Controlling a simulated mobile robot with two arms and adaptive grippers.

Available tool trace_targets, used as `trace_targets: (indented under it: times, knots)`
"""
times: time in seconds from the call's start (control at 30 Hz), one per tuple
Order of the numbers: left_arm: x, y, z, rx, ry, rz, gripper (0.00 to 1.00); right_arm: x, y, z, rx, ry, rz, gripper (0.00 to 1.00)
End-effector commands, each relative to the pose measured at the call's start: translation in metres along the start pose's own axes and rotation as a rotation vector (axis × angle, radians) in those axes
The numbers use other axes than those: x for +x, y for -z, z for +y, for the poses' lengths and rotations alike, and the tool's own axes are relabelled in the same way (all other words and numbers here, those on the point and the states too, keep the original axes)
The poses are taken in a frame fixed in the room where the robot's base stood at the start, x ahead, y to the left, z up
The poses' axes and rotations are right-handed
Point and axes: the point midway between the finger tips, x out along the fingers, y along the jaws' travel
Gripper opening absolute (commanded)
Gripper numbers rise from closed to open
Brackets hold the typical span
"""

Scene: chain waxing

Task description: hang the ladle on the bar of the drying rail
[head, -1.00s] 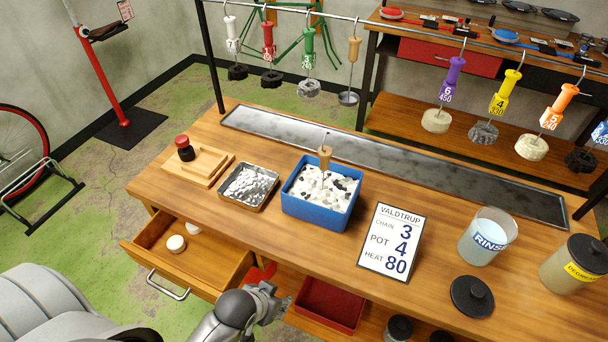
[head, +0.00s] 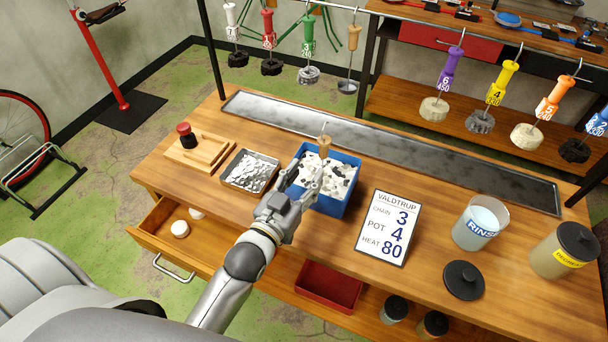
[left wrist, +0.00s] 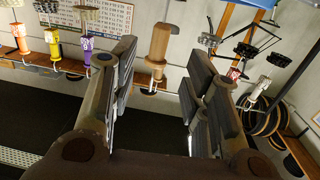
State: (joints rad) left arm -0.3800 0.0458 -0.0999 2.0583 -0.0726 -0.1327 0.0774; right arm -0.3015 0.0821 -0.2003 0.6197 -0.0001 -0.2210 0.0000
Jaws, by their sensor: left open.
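The ladle (head: 325,146) stands upright in the blue tub (head: 329,207), which is filled with white and dark chips. Its tan wooden handle and top hook show; its lower end is hidden in the chips. My left gripper (head: 309,176) is open at the tub's near left side, fingers pointing at the handle. In the left wrist view the tan handle (left wrist: 160,42) appears between the two spread fingers, beyond their tips, with no visible contact. The bar of the drying rail (head: 450,34) runs across the top, with several coloured-handled tools and another tan-handled one (head: 353,38) hanging.
A metal tray of white flakes (head: 230,176) and wooden boards (head: 188,159) lie left of the tub. The sign card (head: 372,246), rinse jar (head: 470,235) and degreaser jar (head: 550,262) stand right. An open drawer (head: 155,240) juts out at front left. A long metal trough (head: 420,163) lies behind the tub.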

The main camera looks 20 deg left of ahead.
Motion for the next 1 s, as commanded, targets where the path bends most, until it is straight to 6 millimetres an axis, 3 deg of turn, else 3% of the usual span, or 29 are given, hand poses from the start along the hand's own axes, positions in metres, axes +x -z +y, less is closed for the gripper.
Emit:
trace_targets:
  times: [0.23,0.7,1.0]
  knots:
    - [0.014,0.005,0.0,0.0,-0.001,0.033,0.43,0.005,-0.001,0.0,0.001,0.0,0.0,0.4]
    - [0.077,0.006,0.001,0.0,-0.002,0.031,0.43,0.028,-0.002,0.0,0.001,0.0,0.002,0.4]
    - [0.099,0.007,0.001,-0.001,-0.002,0.029,0.43,0.036,-0.002,-0.003,0.002,0.003,0.003,0.4]
